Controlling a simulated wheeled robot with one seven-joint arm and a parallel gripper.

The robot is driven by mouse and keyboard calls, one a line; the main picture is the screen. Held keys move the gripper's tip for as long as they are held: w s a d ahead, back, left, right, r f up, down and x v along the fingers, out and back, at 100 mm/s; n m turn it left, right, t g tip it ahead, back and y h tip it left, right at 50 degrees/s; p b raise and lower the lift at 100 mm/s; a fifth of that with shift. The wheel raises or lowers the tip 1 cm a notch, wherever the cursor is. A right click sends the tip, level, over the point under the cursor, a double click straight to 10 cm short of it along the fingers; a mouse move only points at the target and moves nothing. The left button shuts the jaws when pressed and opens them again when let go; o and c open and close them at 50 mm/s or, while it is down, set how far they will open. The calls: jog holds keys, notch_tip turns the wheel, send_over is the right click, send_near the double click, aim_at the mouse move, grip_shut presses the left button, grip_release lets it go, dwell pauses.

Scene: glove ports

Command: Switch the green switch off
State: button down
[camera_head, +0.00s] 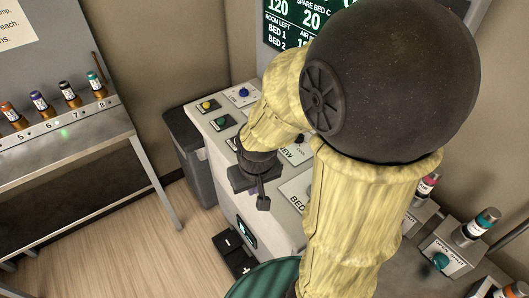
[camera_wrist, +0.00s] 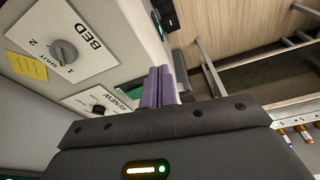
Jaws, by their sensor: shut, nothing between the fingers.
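A small green switch (camera_head: 222,121) sits on a dark plate on top of the grey console, near its left edge. Whether it is on or off is too small to tell. My gripper (camera_head: 263,202) is shut and empty, in front of the console's near left side, apart from the green switch. In the wrist view my shut fingers (camera_wrist: 160,86) point along the console's edge. A green patch beside the fingers there is mostly hidden, and I cannot tell what it is.
A yellow button (camera_head: 207,105) and a blue knob (camera_head: 243,92) stand near the green switch. A BED dial (camera_wrist: 63,52) and a RENEW knob (camera_wrist: 98,108) are also on the console. A grey bin (camera_head: 185,150) stands left.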

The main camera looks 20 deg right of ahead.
jog(key=w+d+r+n+g+p, duration=0.1)
jog(key=w+d+r+p, duration=0.1)
jog(key=w+d, duration=0.2)
jog(key=w+d+r+n+g+h+p, duration=0.1)
jog(key=w+d+r+p, duration=0.2)
jog(key=w, duration=0.8)
jog(key=shift+w+d+r, duration=0.2)
jog(key=shift+d+r, duration=0.05)
jog(key=shift+d, duration=0.5)
jog(key=shift+f, duration=0.1)
jog(key=f+p, duration=0.1)
jog(key=f, duration=0.3)
jog(key=d+f+p, duration=0.1)
jog(key=f, duration=0.4)
jog(key=f+p, duration=0.1)
jog(key=f, duration=0.3)
jog(key=shift+w+d+f, duration=0.15)
jog(key=shift+d, duration=0.15)
jog(key=shift+f, duration=0.2)
